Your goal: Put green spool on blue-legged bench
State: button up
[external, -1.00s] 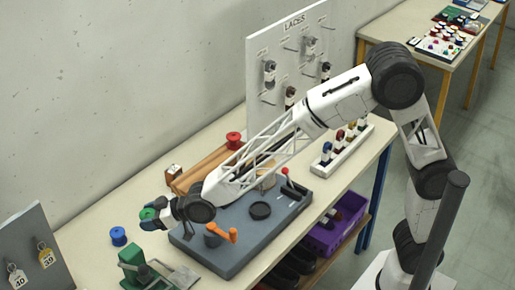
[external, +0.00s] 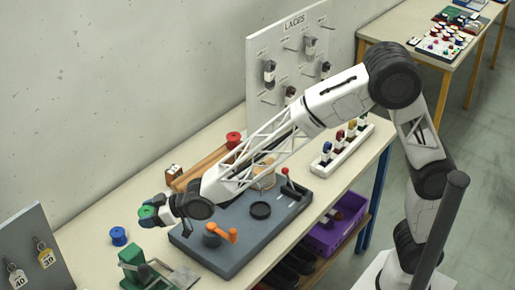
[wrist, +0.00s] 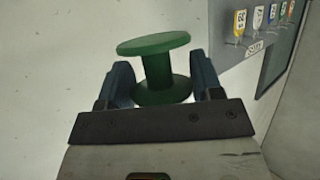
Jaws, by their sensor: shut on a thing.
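The green spool (external: 147,212) is held in my gripper (external: 156,210), over the left part of the blue-legged bench (external: 95,235) in the external view. In the wrist view the green spool (wrist: 155,45) stands between the two blue fingers of my gripper (wrist: 164,82), its wide top flange above them and its lower flange between them. The spool appears raised above the bench top, but the exact gap is hard to tell. A blue leg (external: 378,185) shows at the bench's right end.
A blue spool (external: 118,236), a green device (external: 133,262) and a grey board with an orange handle (external: 225,260) are near the gripper. A tag board (external: 30,235) stands at the left. A yellow-legged bench (external: 400,22) is at the back right.

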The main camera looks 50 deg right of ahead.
jog(key=w+d+m+t+h, duration=0.15)
jog(key=w+d, duration=0.25)
jog(key=d, duration=1.1)
jog(key=w+d+r+m+h, duration=0.1)
jog(key=w+d+m+h, duration=0.2)
jog(key=d, duration=1.3)
jog(key=w+d+m+t+h, duration=0.1)
jog(key=w+d+m+h, duration=0.2)
jog(key=d, duration=1.2)
jog(key=s+d+f+m+h, duration=0.15)
jog(key=d+f, duration=0.25)
jog(key=d, duration=0.6)
jog(key=s+d+f+m+h, duration=0.15)
jog(key=d+f, duration=0.35)
jog(key=d, duration=0.6)
jog(key=s+d+f+m+h, duration=0.1)
jog(key=d+f+h, duration=0.25)
jog(key=d, duration=0.65)
jog(key=s+d+r+m+g+h, duration=0.1)
jog(key=s+d+r, duration=0.1)
jog(key=d, duration=0.9)
jog(key=s+d+r+m+g+h, duration=0.1)
jog(key=s+d+r, duration=0.2)
jog(key=d, duration=0.8)
jog(key=s+d+r+m+g+h, duration=0.1)
jog(key=s+d+r+m, duration=0.1)
jog(key=d+r, duration=0.4)
jog(key=d, duration=0.5)
jog(key=shift+s+r, duration=0.2)
jog(key=shift+s, duration=0.05)
